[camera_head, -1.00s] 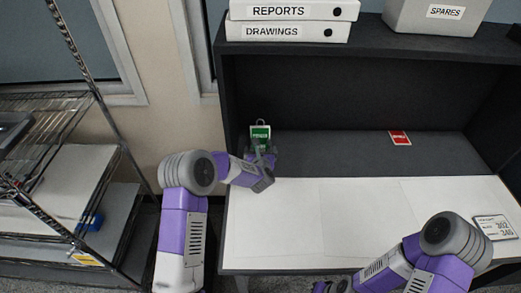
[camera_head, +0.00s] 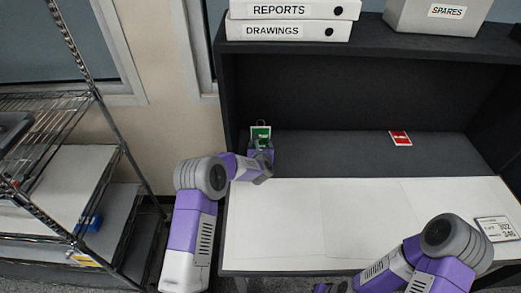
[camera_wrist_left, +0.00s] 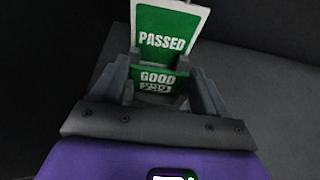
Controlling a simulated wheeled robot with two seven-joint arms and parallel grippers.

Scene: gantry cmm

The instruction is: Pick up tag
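A green and white tag (camera_head: 260,134) marked "PASSED" stands at the left back of the bench, on the dark raised strip. In the left wrist view the tag (camera_wrist_left: 163,42) rises just beyond the fingertips, tilted slightly. A green piece marked "GOOD" (camera_wrist_left: 157,79) shows below it, between the fingers. My left gripper (camera_head: 260,146) is at the tag's lower part. Its fingers (camera_wrist_left: 163,72) are spread, one on each side of the green piece; contact is not clear. A red and white tag (camera_head: 400,138) lies farther right.
A dark shelf wall stands behind, with binders (camera_head: 290,20) and a grey "SPARES" bin (camera_head: 436,14) on top. The white bench top (camera_head: 350,225) is mostly clear. A small display (camera_head: 494,229) lies at right. A wire rack (camera_head: 60,160) is at left.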

